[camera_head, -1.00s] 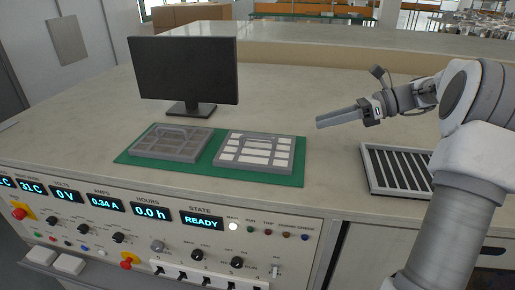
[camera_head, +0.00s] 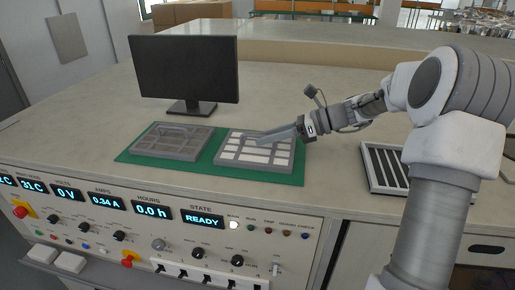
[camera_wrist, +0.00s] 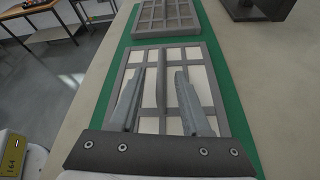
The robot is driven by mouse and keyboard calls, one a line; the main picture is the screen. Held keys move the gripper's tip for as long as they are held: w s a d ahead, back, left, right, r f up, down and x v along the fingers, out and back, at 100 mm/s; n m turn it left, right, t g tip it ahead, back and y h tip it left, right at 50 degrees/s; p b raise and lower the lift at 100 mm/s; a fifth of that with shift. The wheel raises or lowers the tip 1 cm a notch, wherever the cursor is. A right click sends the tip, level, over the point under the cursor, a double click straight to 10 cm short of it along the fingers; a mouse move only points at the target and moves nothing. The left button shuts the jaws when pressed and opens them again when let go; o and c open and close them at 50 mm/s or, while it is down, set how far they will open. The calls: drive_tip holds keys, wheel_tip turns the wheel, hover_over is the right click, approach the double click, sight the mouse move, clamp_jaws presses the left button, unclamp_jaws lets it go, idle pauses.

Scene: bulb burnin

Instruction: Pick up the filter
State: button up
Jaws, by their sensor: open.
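Two flat grey grid-framed panels lie side by side on a green mat (camera_head: 210,172); I cannot tell which is called the filter. The right panel (camera_head: 226,157) has pale cells, and it fills the middle of the wrist view (camera_wrist: 199,60). A raised grey bar (camera_wrist: 161,88) runs along its middle like a handle. The left panel (camera_head: 150,150) has darker cells and shows at the top of the wrist view (camera_wrist: 150,31). My gripper (camera_head: 265,139) is open above the right panel. In the wrist view its fingers lie on either side of the bar, apparently without touching it.
A black monitor (camera_head: 185,68) stands behind the mat. A control panel (camera_head: 140,222) with displays and knobs forms the bench front. The bench behind the right panel is clear.

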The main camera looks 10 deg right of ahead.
drive_tip(key=shift+w+a+f, duration=0.15)
drive_tip(key=shift+a, duration=0.2)
drive_tip(key=shift+c, duration=0.2)
clamp_jaws()
idle(1.0)
